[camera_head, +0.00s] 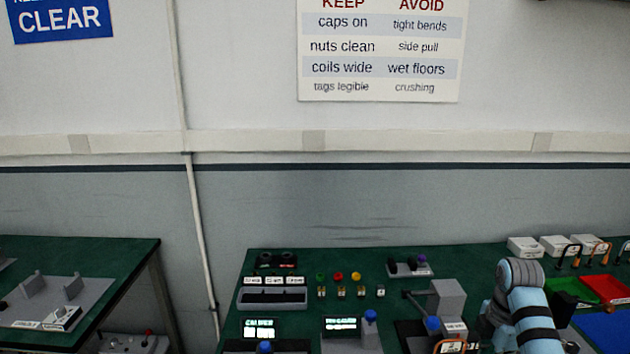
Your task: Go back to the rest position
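Neither of my grippers shows in the head view. A light blue and grey arm link of mine stands at the lower right, over the green workbench (210,335). It runs out of the bottom edge, so its gripper cannot be seen. My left arm is not in the picture. On the bench are a grey box-shaped device (447,298) with a lever, two units with lit displays, the left display (259,328) and the right display (341,327), and a grey slotted block (272,298).
A green bin (570,290) and a red bin (606,288) stand at the right, beside a blue surface (610,330). White boxes (524,246) and upright orange-and-black leads are behind. Another green table (110,265) stands left, across a gap. The wall is behind.

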